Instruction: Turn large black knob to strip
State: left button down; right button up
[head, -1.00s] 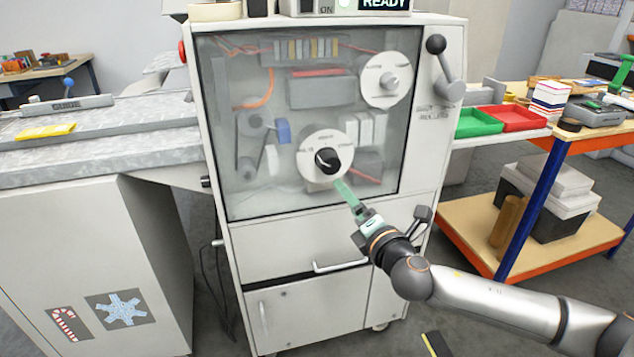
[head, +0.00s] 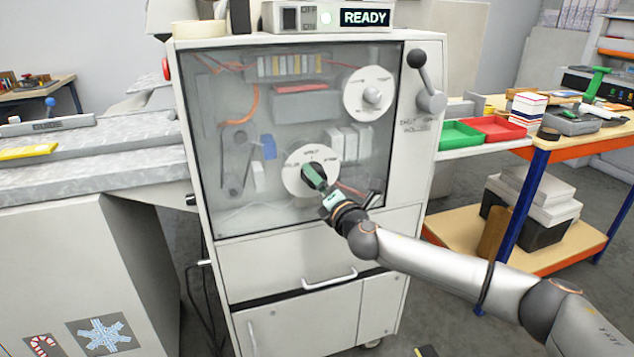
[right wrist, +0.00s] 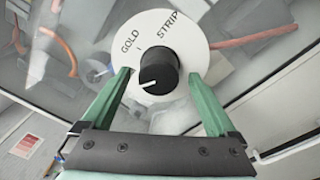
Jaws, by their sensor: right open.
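The large black knob (head: 307,168) sits on the lower white dial (head: 292,183) of the grey cabinet's front panel. In the right wrist view, the black knob (right wrist: 165,70) has a white pointer line toward the lower left of the picture. The dial there reads "GOLD" and "STRIP", both above the knob in that picture. My right gripper (head: 316,180) is at the knob in the head view. In the right wrist view its green fingers (right wrist: 159,76) are open, one on each side of the knob, with gaps showing. My left gripper is not in view.
An upper white dial (head: 369,94) and a lever with a black ball (head: 416,58) are at the cabinet's right. A display (head: 365,17) on top reads "READY". Green (head: 459,136) and red trays (head: 497,128) stand to the right. A grey bench (head: 90,165) is left.

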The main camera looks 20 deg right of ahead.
jog(key=shift+w, duration=0.65)
jog(key=shift+w+a, duration=0.1)
jog(key=shift+w, duration=0.05)
jog(key=shift+c, duration=0.3)
jog(key=c, duration=1.3)
